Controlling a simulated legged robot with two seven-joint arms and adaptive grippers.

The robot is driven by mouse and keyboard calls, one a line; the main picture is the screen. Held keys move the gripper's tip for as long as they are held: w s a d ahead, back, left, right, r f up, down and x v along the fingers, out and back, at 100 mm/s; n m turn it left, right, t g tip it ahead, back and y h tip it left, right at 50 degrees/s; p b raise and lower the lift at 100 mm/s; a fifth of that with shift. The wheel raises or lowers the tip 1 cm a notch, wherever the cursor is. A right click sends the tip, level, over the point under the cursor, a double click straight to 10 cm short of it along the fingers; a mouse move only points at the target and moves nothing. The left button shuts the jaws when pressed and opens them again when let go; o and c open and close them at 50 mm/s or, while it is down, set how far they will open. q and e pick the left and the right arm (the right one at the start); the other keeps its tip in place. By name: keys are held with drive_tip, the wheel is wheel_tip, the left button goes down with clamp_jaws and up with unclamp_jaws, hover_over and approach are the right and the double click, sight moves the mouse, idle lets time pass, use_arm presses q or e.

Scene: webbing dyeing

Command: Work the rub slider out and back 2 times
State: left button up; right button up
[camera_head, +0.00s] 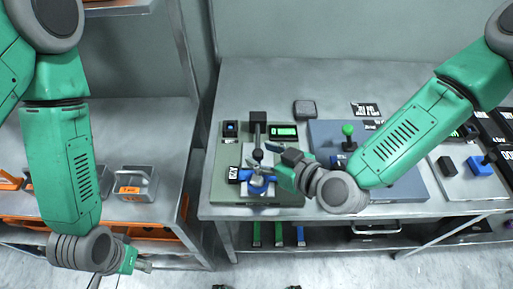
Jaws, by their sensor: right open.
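The rub slider is probably the assembly on the grey-green panel (228,160). It shows a black block (258,117) at the back, a short rod with a dark round knob (257,154), and a blue piece (258,184) near the front. My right gripper (272,172) is open and reaches in from the right, at the knob and the blue piece. It partly covers them, and I cannot tell whether it touches either. My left gripper (143,265) hangs low at the left, away from the panel; its fingers are too small to read.
Beside the panel is a blue-grey panel (325,135) with a green-knobbed lever (348,130). A small display (284,131) with green digits sits on the slider panel. A grey handled bin (138,184) stands on the left bench. The bench top behind is mostly clear.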

sight(258, 128)
drive_tip(key=shift+w+a+f, duration=0.35)
drive_tip(key=shift+w+f, duration=0.05)
drive_tip(key=shift+w, duration=0.25)
drive_tip(key=shift+a, duration=0.35)
clamp_jaws()
drive_tip(key=shift+w, duration=0.1)
drive_tip(key=w+b, duration=0.2)
drive_tip(key=w, duration=0.3)
drive_tip(key=w+b, duration=0.2)
drive_tip(key=w, duration=0.3)
drive_tip(key=shift+w+f+b, duration=0.2)
drive_tip(key=shift+w+b, duration=0.1)
drive_tip(key=shift+b, duration=0.05)
drive_tip(key=shift+w, duration=0.25)
use_arm(q)
wheel_tip(258, 128, down, 4)
drive_tip(key=shift+s+d+f, duration=0.1)
drive_tip(key=shift+s+f, duration=0.05)
drive_tip(key=shift+f, duration=0.1)
use_arm(e)
drive_tip(key=shift+d+r, duration=0.2)
